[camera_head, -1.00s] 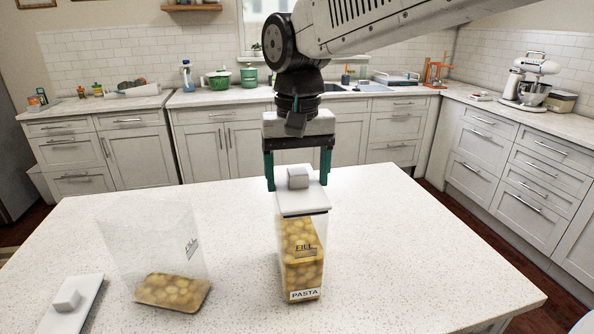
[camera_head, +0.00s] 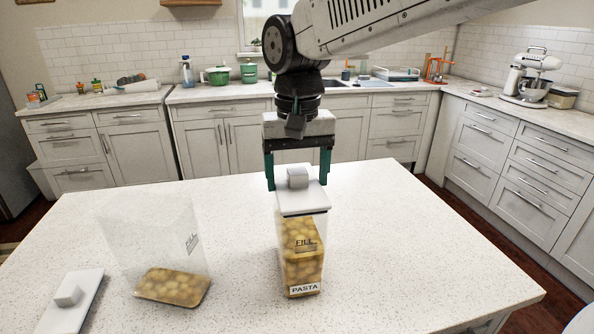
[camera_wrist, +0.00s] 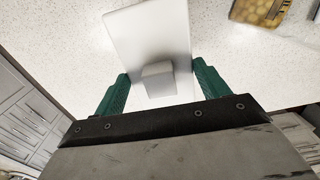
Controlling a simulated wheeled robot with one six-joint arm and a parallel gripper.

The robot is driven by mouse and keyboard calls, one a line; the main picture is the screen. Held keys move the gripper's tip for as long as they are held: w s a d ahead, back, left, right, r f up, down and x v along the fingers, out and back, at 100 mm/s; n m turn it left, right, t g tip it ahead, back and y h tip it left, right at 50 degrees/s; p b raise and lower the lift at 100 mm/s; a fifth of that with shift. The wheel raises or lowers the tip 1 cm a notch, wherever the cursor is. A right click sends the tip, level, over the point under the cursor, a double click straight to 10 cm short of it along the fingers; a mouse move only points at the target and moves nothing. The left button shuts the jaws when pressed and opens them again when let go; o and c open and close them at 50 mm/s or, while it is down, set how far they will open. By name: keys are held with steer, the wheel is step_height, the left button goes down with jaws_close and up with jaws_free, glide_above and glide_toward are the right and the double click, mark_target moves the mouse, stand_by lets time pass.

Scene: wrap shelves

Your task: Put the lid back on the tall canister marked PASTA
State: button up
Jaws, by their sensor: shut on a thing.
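The tall clear canister marked PASTA (camera_head: 302,262) stands upright on the white speckled counter, with yellow-brown contents and a FILL mark. A white lid (camera_head: 302,203) with a block-shaped knob is at the canister's mouth, level and roughly lined up with it. Whether it is fully seated I cannot tell. My gripper (camera_head: 298,184) points down, its green fingers on either side of the lid, shut on it. In the wrist view the lid (camera_wrist: 150,35) lies between the two fingers, with its knob nearest the palm. The canister's body is hidden there beneath the lid.
A wider, clear open canister (camera_head: 155,240) with similar contents low inside stands to the left. Another white lid (camera_head: 70,300) with a knob lies on the counter at the far left. The counter (camera_head: 430,240) is bare to the right. Cabinets and a back worktop stand beyond.

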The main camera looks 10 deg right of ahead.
mark_target(298, 171)
steer(key=o, duration=1.1)
steer(key=shift+r, duration=3.5)
steer(key=s+d+f, duration=0.6)
steer(key=s+d, duration=0.1)
steer(key=s, duration=0.2)
steer(key=s+d+f+t, duration=0.1)
steer(key=s+d+f, duration=0.5)
steer(key=s+d, duration=0.2)
steer(key=s, duration=0.2)
steer(key=shift+s+d, duration=0.25)
steer(key=shift+s, duration=0.05)
